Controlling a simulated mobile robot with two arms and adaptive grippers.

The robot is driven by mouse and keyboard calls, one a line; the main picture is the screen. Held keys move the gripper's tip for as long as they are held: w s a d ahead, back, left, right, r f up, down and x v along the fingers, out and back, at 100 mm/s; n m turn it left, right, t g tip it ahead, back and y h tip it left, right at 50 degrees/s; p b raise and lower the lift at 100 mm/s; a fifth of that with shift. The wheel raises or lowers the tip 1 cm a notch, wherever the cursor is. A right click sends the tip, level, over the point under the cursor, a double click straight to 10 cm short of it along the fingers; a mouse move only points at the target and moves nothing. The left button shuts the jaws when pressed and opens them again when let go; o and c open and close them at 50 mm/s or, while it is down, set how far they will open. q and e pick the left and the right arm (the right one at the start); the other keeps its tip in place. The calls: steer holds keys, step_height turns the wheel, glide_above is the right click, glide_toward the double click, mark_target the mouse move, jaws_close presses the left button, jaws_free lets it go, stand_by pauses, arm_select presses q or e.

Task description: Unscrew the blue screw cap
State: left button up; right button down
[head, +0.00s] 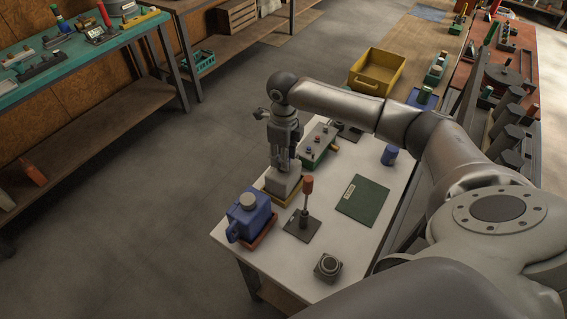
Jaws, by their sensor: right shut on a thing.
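My right gripper (282,163) points straight down at the top of a light grey jerrycan (281,186), which stands upright in a yellow tray (272,198). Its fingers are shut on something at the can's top. This is where a screw cap sits, but the fingers hide it and I cannot see its colour. A blue jerrycan (244,220) with a grey cap (247,200) stands in an orange-red tray (263,234) in front and to the left, apart from the gripper. My left gripper is not in view.
The white table (297,262) also bears a red-topped post (307,187), a green board (362,200), a blue cylinder (389,155), a button box (317,148) and a grey round-topped block (327,266). A yellow crate (376,72) lies beyond.

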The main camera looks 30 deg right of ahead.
steer(key=shift+r, duration=0.25)
stand_by(0.3)
steer(key=shift+r+p, duration=0.9)
steer(key=shift+r, duration=0.4)
